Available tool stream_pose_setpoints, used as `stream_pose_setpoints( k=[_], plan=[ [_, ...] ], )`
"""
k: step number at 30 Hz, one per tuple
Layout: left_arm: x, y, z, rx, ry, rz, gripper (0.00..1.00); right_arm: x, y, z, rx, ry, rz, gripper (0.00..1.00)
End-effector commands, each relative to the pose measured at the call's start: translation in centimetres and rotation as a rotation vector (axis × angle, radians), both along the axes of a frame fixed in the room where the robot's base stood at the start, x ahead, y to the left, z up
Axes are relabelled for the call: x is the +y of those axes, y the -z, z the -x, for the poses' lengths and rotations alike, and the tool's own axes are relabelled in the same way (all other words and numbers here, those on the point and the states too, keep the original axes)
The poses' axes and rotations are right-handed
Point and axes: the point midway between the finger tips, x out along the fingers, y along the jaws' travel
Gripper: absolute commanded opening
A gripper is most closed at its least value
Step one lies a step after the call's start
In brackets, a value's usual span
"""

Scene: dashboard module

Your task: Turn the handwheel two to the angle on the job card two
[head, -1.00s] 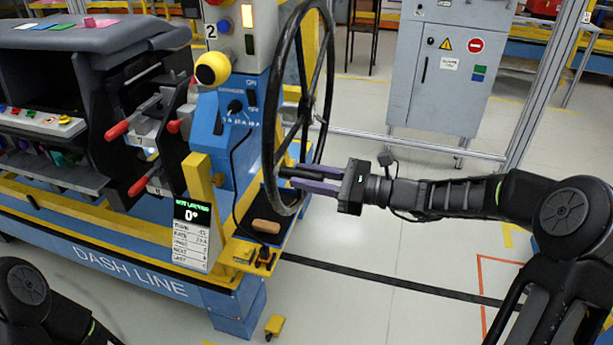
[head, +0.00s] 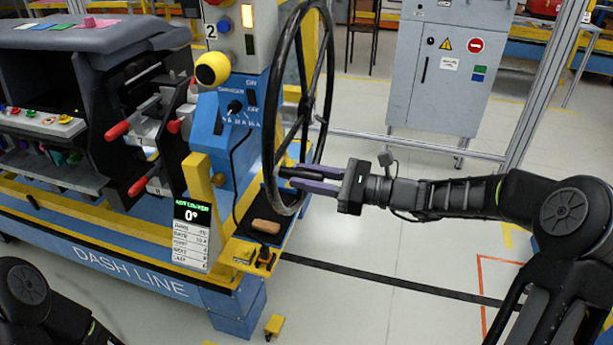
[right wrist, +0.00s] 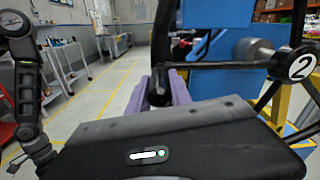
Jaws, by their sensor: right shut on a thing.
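The handwheel (head: 271,112), a large black spoked wheel, stands upright at the right end of the dash line station. Its hub, marked "2" (right wrist: 302,66), shows at the right of the right wrist view. My right gripper (head: 300,179) is shut on the wheel's handle at the lower rim; its purple fingers (right wrist: 180,88) are on either side of the dark grip in the right wrist view. My left gripper is out of the head view; only part of that arm shows at lower left.
A grey cabinet (head: 437,70) stands behind. The floor at right is clear.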

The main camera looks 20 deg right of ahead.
Motion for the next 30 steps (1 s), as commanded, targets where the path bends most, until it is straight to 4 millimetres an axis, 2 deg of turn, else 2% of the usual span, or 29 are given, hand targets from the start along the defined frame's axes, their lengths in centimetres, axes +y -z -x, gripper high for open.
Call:
stream_pose_setpoints(
  k=[8,14,20,27,30],
  plan=[
    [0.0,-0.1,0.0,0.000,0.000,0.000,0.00,0.0,-0.1,0.0,0.002,0.000,-0.001,0.00],
    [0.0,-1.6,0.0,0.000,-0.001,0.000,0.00,0.0,-1.5,0.0,0.026,0.001,-0.017,0.00],
    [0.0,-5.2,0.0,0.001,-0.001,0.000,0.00,-0.1,-4.5,-0.2,0.095,0.000,-0.063,0.00],
    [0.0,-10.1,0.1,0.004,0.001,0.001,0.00,-0.5,-9.0,-0.9,0.222,0.000,-0.146,0.00],
    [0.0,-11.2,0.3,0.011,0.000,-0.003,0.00,-0.8,-10.6,-1.4,0.216,0.000,-0.143,0.00]
  ],
)
